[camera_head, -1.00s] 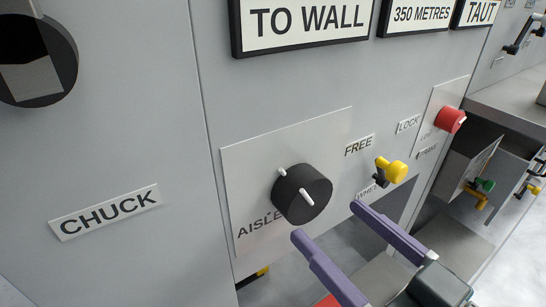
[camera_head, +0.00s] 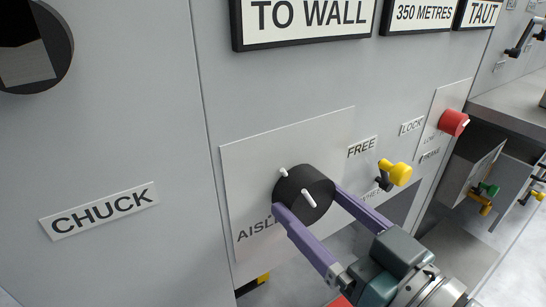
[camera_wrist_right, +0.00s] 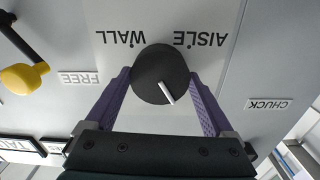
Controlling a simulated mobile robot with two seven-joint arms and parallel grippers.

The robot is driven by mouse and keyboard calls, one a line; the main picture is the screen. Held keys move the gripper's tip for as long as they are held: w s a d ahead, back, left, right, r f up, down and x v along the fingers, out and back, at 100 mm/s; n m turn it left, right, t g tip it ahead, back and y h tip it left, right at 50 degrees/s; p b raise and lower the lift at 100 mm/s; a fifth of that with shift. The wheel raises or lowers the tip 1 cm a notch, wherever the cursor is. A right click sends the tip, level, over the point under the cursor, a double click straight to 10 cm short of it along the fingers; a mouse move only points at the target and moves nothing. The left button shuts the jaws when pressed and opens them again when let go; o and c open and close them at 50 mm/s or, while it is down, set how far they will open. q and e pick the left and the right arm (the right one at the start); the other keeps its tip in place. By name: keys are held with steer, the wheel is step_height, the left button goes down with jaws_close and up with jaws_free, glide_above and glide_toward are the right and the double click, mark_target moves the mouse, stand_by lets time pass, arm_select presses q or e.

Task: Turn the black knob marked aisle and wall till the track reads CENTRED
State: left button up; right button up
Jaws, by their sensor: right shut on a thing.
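The black knob (camera_head: 304,194) with a white pointer line sits on a pale plate (camera_head: 245,165) on the grey machine front. AISLE shows at its lower left in the head view; the right wrist view shows the knob (camera_wrist_right: 160,72) with both WALL and AISLE. My right gripper (camera_head: 307,200) has its purple fingers on either side of the knob, shut on it. The fingers also show in the right wrist view (camera_wrist_right: 160,92). The track sign (camera_head: 309,20) at the top reads TO WALL. My left gripper is not in view.
A yellow lever (camera_head: 395,173) by a FREE label stands just right of the plate. A red knob (camera_head: 453,122) is farther right. Signs reading 350 METRES (camera_head: 421,14) and TAUT (camera_head: 484,11) are above. A CHUCK label (camera_head: 99,211) is at left.

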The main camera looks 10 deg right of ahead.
steer(key=c, duration=0.4)
steer(key=shift+n, duration=0.4)
steer(key=shift+n+p, duration=0.45)
steer(key=shift+n, duration=2.05)
steer(key=o, duration=1.1)
steer(key=shift+s+p, duration=0.1)
steer(key=shift+p, duration=0.2)
